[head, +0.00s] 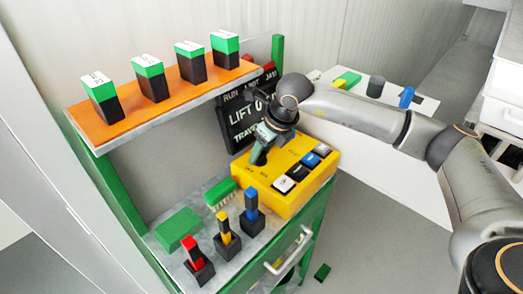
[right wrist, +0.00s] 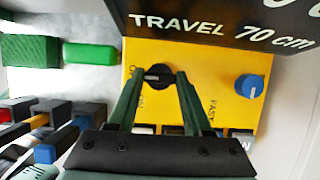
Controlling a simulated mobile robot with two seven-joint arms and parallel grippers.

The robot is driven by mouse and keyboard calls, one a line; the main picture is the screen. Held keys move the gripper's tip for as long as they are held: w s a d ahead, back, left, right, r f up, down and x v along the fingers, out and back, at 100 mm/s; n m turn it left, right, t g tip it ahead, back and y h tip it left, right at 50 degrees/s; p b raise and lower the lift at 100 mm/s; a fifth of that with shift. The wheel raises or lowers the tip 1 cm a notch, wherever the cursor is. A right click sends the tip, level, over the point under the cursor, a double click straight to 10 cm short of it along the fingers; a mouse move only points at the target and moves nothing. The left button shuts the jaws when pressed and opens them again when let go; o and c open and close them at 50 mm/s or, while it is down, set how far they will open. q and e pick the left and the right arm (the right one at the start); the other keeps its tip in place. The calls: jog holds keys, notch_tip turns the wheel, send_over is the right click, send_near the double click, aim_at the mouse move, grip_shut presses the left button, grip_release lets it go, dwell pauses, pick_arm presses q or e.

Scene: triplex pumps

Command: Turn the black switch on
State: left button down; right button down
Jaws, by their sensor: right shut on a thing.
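A yellow control box (head: 310,180) sits on the right end of the workbench. The black switch (right wrist: 158,73) is a round knob on its top face, with lettering partly hidden by a finger. My right gripper (head: 259,154) reaches down to the box. In the right wrist view its two fingers (right wrist: 158,80) close around the black switch from both sides. The switch's exact setting is hard to read. My left gripper is not in view.
A blue knob (right wrist: 250,86) and several push buttons (head: 297,171) share the box. A dark sign (head: 246,122) stands behind it. A green brush (head: 221,194), green block (head: 178,229) and colored-handled tools (head: 251,210) lie near. An orange shelf (head: 132,121) holds several green-and-black boxes.

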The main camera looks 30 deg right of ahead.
jog(key=shift+n, duration=0.4)
jog(key=shift+w+d+f+n+y+b, duration=0.1)
jog(key=shift+n+y+b, duration=0.3)
jog(key=shift+n+b, duration=0.25)
jog(key=n+y, duration=0.1)
jog(key=n, duration=0.1)
jog(key=shift+n+g+b, duration=0.3)
jog(key=shift+n+g, duration=0.05)
jog(key=shift+g, duration=0.05)
jog(key=n+g, duration=0.1)
jog(key=n, duration=0.2)
jog(key=shift+w+y, duration=0.1)
jog(key=shift+y, duration=0.3)
jog(key=shift+w+d+n+g+y, duration=0.15)
jog(key=shift+n+g, duration=0.25)
jog(key=shift+n, duration=0.65)
jog(key=shift+s+a+n+g+y, duration=0.15)
jog(key=shift+n+g, duration=0.25)
jog(key=shift+n, duration=0.65)
jog(key=shift+w+d, duration=0.1)
jog(key=shift+c, duration=1.6)
grip_release()
